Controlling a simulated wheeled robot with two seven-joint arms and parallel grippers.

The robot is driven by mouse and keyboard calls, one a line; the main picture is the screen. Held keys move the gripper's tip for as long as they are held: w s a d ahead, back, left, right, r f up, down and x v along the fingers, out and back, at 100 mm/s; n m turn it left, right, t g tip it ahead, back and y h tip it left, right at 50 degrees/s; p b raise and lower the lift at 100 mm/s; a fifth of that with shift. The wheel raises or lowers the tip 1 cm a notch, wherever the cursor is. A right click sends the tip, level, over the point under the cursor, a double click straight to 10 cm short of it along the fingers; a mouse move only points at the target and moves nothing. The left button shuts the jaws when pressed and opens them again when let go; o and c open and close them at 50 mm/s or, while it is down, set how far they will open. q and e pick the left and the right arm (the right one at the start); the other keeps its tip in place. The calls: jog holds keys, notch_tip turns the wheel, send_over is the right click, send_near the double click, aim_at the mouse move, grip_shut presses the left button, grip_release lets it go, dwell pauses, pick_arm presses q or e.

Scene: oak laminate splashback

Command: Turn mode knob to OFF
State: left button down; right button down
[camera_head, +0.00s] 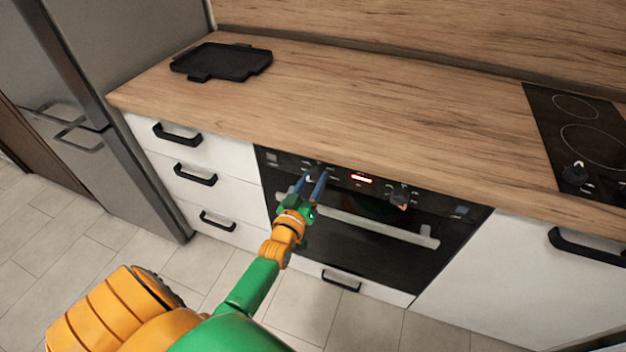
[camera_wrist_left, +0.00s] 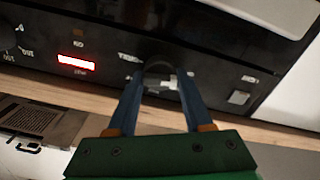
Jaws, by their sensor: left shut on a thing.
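The black oven front (camera_head: 365,235) has a control strip along its top, with a knob (camera_head: 316,169) at the left and another knob (camera_head: 399,198) at the right of a red lit display (camera_head: 361,178). My left gripper (camera_head: 317,181) is at the left knob, its two blue fingers shut on it. In the left wrist view the dark round knob (camera_wrist_left: 160,73) sits between the fingertips. That picture is turned over, with the display (camera_wrist_left: 76,63) to the left. The lettering around the held knob is too small and partly hidden, so its setting cannot be read. My right gripper is not in view.
White drawers (camera_head: 190,165) with black handles are to the left. A black tray (camera_head: 222,62) lies on the wooden worktop (camera_head: 400,120), and a hob (camera_head: 580,135) is at the right.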

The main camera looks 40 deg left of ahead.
pick_arm(q)
jog(key=shift+f, duration=0.1)
jog(key=shift+c, duration=1.5)
grip_release()
jog(key=v, duration=0.7)
jog(key=shift+p, duration=0.3)
